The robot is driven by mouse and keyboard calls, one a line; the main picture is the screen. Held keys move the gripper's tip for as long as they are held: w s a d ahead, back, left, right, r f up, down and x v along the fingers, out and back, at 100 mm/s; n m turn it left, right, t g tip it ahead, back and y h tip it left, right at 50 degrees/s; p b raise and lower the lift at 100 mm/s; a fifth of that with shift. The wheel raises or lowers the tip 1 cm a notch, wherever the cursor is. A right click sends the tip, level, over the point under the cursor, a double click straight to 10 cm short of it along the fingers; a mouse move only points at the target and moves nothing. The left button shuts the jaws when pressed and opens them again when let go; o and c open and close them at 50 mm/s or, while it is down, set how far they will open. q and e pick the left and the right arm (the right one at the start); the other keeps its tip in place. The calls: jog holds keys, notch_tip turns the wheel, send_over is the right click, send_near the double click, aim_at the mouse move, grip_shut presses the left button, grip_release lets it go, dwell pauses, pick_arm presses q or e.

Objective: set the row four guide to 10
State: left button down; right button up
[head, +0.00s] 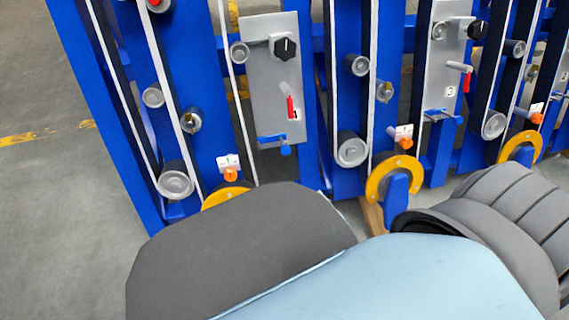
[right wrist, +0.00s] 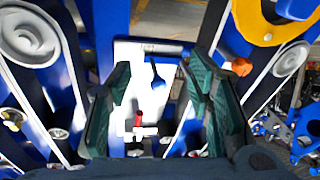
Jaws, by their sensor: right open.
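Two grey row panels show in the head view, a left one (head: 262,90) and a right one (head: 436,75). The left panel has a black knob (head: 285,48), a red lever (head: 291,106) and a blue guide piece (head: 275,139) at its lower end. The right panel has a similar black knob (head: 478,29), red-tipped lever (head: 466,80) and blue guide piece (head: 443,116). I cannot read which is row four. In the right wrist view, my right gripper (right wrist: 156,80) is open and empty, its dark green fingers either side of a blue handle (right wrist: 157,82). A red lever (right wrist: 138,119) lies beyond.
Blue uprights, white belts and rollers (head: 353,151) flank the panels. Orange knobs (head: 231,175) sit above yellow rings (head: 394,178). My own grey and light blue arm covers the lower middle of the head view. Open floor (head: 60,210) lies left.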

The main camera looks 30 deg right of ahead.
pick_arm(q)
jog(key=w+f+b, duration=0.3)
jog(key=f+b, duration=0.1)
jog(key=f, duration=0.1)
pick_arm(e)
jog(key=w+r+t, duration=0.1)
jog(key=w+t, duration=0.3)
jog(key=b, duration=0.2)
send_near(287, 153)
jog(key=w, duration=0.4)
jog(key=shift+w+f, duration=0.15)
jog(key=w+b, duration=0.1)
jog(key=w, duration=0.5)
jog(key=shift+w+d+b, duration=0.1)
jog(key=shift+b, duration=0.3)
jog(key=shift+w, duration=0.25)
pick_arm(q)
notch_tip(287, 153, up, 10)
jog(key=w+d, duration=0.1)
jog(key=w, duration=0.1)
jog(key=shift+d+m, duration=0.3)
jog(key=shift+m, duration=0.1)
pick_arm(e)
jog(key=shift+c, duration=0.2)
grip_shut()
